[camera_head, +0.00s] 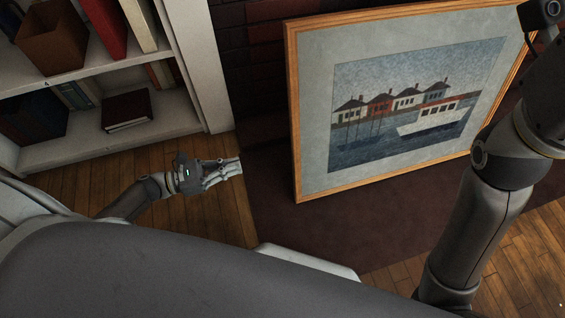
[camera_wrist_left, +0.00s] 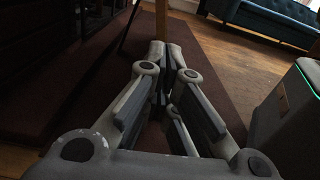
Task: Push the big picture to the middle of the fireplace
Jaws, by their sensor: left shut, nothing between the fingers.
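The big picture (camera_head: 410,95), a harbour scene with houses and a white boat in a wooden frame, stands upright and slightly turned on the dark hearth (camera_head: 265,205). My left gripper (camera_head: 238,166) is shut and empty, low over the hearth's left edge. It points right, toward the picture's left frame side, with a gap between them. In the left wrist view the shut fingers (camera_wrist_left: 170,50) point at a narrow upright wooden strip (camera_wrist_left: 161,18), apparently the frame's edge. My right arm crosses in front of the picture's right side; its gripper is not visible.
A white bookshelf (camera_head: 110,150) with books and a brown box stands at the left. A dark brick wall (camera_head: 250,60) is behind the picture. Wooden floor (camera_head: 85,182) surrounds the hearth. A blue sofa (camera_wrist_left: 265,20) stands far off in the left wrist view.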

